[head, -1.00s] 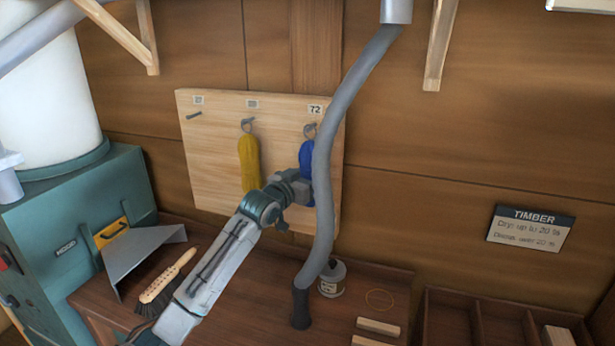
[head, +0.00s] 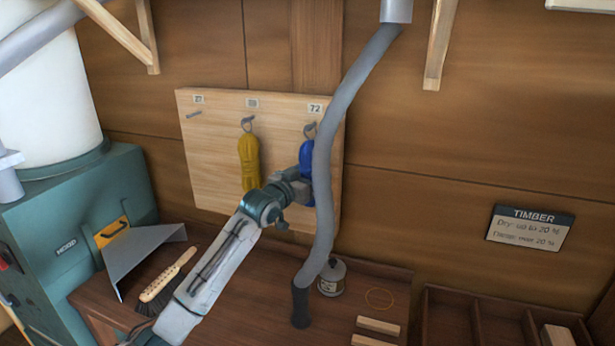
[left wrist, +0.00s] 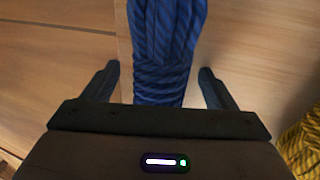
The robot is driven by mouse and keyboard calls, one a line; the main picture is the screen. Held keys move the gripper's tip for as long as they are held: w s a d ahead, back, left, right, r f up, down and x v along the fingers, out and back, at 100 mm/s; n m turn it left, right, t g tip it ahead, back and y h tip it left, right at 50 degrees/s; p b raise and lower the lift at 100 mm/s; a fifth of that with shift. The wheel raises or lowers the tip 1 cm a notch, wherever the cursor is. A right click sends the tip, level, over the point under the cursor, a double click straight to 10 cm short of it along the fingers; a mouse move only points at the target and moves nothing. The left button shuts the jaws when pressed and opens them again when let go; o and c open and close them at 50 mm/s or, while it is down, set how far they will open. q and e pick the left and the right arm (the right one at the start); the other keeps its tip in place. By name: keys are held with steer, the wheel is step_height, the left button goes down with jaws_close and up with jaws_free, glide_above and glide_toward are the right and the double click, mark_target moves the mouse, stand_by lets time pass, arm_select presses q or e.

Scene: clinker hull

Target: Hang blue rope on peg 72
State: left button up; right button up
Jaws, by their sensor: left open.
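The blue rope (head: 307,158) hangs at the peg (head: 310,127) under the label 72 (head: 315,108), by a loop at its top. A grey hose hides part of it. In the left wrist view the blue rope (left wrist: 163,50) runs down between the two fingers of my left gripper (left wrist: 163,88). The fingers stand apart with a gap on each side of the rope. In the head view the fingertips are hidden behind the hose. The pegboard (head: 215,165) is on the wall. My right gripper is not seen.
A yellow rope (head: 249,162) hangs on the middle peg, and the left peg (head: 194,115) is bare. The grey hose (head: 323,170) hangs in front of the board.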

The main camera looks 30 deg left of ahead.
arm_select(q)
steer(key=s+b, duration=0.4)
steer(key=s, duration=0.7)
steer(key=shift+a+b, duration=0.15)
steer(key=shift+b, duration=0.25)
